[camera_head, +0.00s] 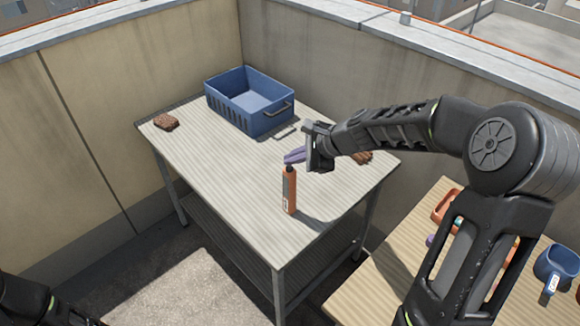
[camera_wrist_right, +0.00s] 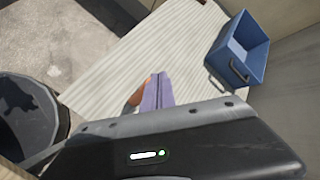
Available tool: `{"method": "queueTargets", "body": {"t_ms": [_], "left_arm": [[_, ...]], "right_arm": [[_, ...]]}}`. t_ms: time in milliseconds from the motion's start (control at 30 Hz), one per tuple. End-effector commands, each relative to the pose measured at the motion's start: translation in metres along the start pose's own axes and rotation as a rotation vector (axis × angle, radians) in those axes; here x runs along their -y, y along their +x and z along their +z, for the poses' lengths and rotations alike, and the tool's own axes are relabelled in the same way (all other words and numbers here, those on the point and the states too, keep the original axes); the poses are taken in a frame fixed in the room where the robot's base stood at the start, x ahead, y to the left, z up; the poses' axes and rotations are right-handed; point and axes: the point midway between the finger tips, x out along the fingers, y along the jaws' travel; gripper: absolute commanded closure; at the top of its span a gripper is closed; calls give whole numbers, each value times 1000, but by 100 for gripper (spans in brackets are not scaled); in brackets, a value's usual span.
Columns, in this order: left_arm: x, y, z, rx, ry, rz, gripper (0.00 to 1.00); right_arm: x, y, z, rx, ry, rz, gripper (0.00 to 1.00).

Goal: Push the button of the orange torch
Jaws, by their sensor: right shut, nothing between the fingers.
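The orange torch (camera_head: 290,191) stands upright on the striped table (camera_head: 215,165), near its front. It has a dark grey top and a light label on its side. My right gripper (camera_head: 287,158) is shut and empty, its purple fingertips at the torch's top; I cannot tell whether they touch it. In the right wrist view the purple fingers (camera_wrist_right: 158,92) hide most of the torch (camera_wrist_right: 138,94), with only an orange part showing beside them. The torch's button is not clearly visible. My left arm shows only at the lower left corner, without its gripper.
A blue crate (camera_head: 229,111) stands at the table's back. A brown lump (camera_head: 166,122) lies at the left corner, another (camera_head: 362,156) behind my right gripper. A second table (camera_head: 385,289) at right holds a blue mug (camera_head: 553,266) and an orange tray (camera_head: 444,207).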

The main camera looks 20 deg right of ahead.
Motion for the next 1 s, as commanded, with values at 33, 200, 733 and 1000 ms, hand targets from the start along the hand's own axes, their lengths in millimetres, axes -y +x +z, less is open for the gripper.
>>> {"method": "queueTargets", "body": {"t_ms": [33, 200, 733, 1000], "left_arm": [[0, 0, 0, 0, 0, 0, 42], [0, 0, 0, 0, 0, 0, 42], [3, 8, 0, 0, 0, 0, 42], [3, 8, 0, 0, 0, 0, 42]], "right_arm": [[0, 0, 0, 0, 0, 0, 100], [0, 0, 0, 0, 0, 0, 100], [-5, 7, -5, 0, 0, 0, 100], [-5, 6, -4, 0, 0, 0, 100]]}}
